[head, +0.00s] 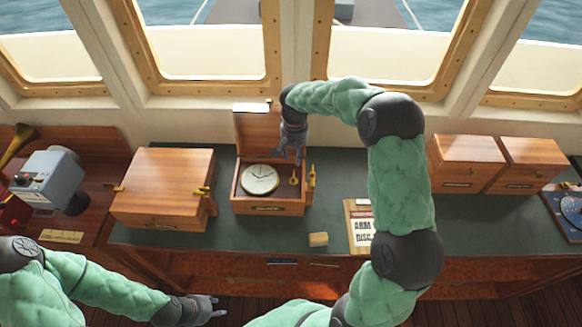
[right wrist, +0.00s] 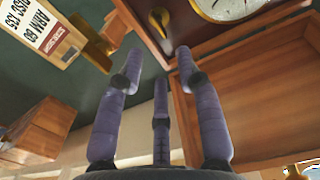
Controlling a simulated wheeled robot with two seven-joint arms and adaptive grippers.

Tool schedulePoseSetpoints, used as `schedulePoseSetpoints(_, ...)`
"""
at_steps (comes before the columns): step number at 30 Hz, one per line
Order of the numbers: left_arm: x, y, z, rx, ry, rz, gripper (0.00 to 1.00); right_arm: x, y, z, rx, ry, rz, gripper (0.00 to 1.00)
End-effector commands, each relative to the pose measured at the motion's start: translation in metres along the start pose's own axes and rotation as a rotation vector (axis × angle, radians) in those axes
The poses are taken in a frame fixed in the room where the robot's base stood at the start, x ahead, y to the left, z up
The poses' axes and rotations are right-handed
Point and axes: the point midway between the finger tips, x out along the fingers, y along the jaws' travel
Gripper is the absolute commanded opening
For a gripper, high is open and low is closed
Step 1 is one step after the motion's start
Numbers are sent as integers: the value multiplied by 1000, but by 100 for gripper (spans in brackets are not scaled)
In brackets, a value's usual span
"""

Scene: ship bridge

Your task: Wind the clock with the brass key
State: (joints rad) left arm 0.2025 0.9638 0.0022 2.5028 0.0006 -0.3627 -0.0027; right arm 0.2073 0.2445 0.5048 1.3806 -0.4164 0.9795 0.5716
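An open wooden box (head: 268,208) stands on the green desk top with its lid raised at the back. A round clock (head: 260,179) with a pale dial lies face up inside; part of it shows in the right wrist view (right wrist: 226,6). The brass key (head: 294,178) is at the right side of the box, beside the clock; a brass piece that looks like it shows in the right wrist view (right wrist: 158,20). My right gripper (head: 296,154) is above the key, fingers spread and empty. My left gripper (head: 219,306) is open and empty in front of the desk.
A closed wooden box (head: 165,190) stands left of the clock box, and two more (head: 466,163) (head: 531,164) stand at the right. Windows are behind the desk.

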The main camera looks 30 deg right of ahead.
Motion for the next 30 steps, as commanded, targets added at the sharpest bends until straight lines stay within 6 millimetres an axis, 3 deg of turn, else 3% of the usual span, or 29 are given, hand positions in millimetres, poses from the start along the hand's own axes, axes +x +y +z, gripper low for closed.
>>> schedulePoseSetpoints(9,-2,1,1,0,-1,0,40,56,0,1,0,-3,1,35)
schedulePoseSetpoints(15,-3,1,0,0,-1,0,40,82,1,0,0,-1,1,35)
schedulePoseSetpoints(29,-3,1,0,0,-1,0,40,95,0,0,0,1,-1,35)
schedulePoseSetpoints(30,-3,1,0,0,-1,0,40,95,0,0,0,1,-1,30)
